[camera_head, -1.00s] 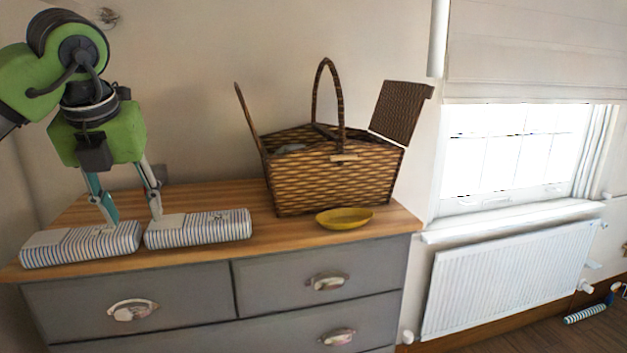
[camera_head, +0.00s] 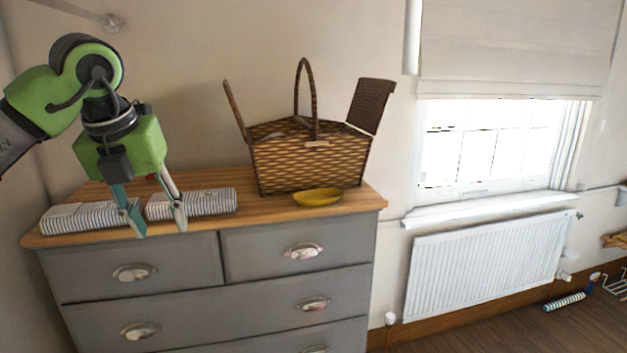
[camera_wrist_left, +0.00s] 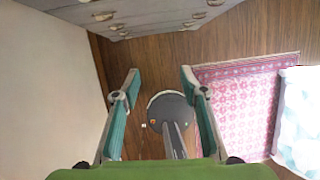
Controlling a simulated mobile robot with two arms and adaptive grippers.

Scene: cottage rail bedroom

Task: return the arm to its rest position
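My left gripper (camera_head: 160,222) is in front of the dresser's top edge at the left in the head view. Its two fingers are spread with nothing between them. In the left wrist view the fingers (camera_wrist_left: 163,90) are also apart and empty, with floor beyond. Behind the fingers, two striped folded cloths lie side by side on the dresser top: a left cloth (camera_head: 80,217) and a right cloth (camera_head: 208,202). The fingers hide part of both cloths. My right gripper is in neither view.
The grey dresser (camera_head: 190,270) has a wooden top holding a wicker basket (camera_head: 310,165) with raised lids and a yellow bowl (camera_head: 318,197). A radiator (camera_head: 485,262) stands right, below the window. The left wrist view shows a pink rug (camera_wrist_left: 238,108) on the wooden floor.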

